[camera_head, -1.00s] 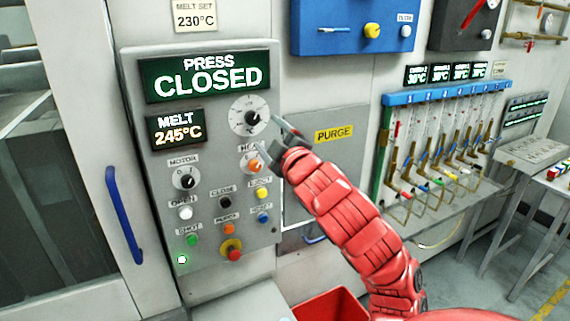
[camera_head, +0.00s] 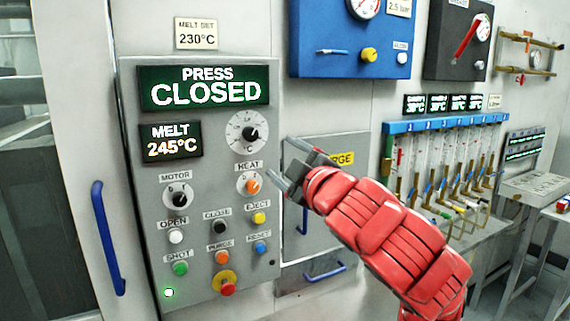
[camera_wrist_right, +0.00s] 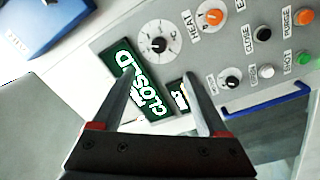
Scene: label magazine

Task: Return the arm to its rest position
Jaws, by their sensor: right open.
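My right gripper (camera_head: 279,158) is open and empty, in front of the control panel (camera_head: 212,297), at the right edge of the panel. In the right wrist view, its two fingers (camera_wrist_right: 158,80) are spread apart with nothing between them. The melt temperature dial (camera_head: 247,133) and the orange HEAT knob (camera_head: 249,184) lie just left of the fingers in the head view. My left gripper is not in view.
The panel displays (camera_head: 204,88) read PRESS CLOSED and MELT 245°C. A blue gauge box (camera_head: 340,62) hangs above the arm. A blue-topped rack of tubes (camera_head: 440,124) stands to the right. A blue door handle (camera_head: 107,238) is at the left.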

